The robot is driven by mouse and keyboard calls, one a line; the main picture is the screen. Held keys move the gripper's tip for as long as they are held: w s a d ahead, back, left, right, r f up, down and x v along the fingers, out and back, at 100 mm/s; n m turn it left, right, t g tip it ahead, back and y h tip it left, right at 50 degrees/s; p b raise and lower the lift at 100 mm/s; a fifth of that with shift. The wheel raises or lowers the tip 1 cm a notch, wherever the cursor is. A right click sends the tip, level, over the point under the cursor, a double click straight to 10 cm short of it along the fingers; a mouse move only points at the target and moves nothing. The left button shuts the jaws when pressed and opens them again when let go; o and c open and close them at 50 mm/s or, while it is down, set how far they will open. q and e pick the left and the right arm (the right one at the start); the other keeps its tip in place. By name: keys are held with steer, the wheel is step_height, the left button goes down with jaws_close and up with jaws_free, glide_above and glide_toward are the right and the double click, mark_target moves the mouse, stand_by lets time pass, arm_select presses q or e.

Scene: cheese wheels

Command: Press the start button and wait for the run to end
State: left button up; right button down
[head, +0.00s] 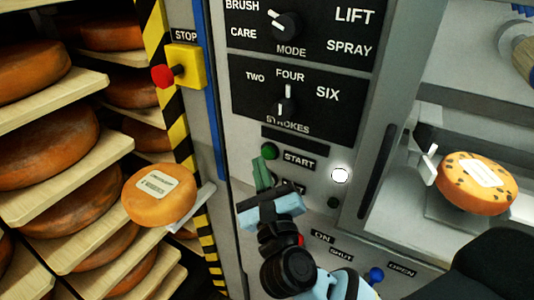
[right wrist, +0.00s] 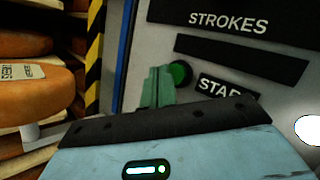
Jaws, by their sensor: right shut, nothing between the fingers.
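The green start button (head: 269,151) sits on the grey panel, left of the START label (head: 299,160). It also shows in the right wrist view (right wrist: 181,73). My right gripper (head: 262,173) is shut and empty, its green fingers pointing up at the panel just below the button. In the right wrist view the fingertips (right wrist: 157,86) are beside the button's lower left; whether they touch it I cannot tell. A round lamp (head: 340,175) right of START glows white. A label below START is partly hidden by my gripper. My left gripper is not in view.
The strokes knob (head: 284,104) points to FOUR; the mode knob (head: 286,26) is above. A red stop button (head: 162,76) sticks out from a yellow box. Cheese wheels fill shelves at left. A dark-spotted cheese (head: 477,184) sits in the machine's bay. A blue knob (head: 376,274) is below.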

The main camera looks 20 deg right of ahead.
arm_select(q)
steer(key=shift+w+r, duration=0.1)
arm_select(e)
steer(key=shift+w+d, duration=0.1)
steer(key=shift+d, duration=0.05)
stand_by(0.4)
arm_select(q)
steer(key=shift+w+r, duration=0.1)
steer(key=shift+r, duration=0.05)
arm_select(e)
steer(key=shift+w+d, duration=0.2)
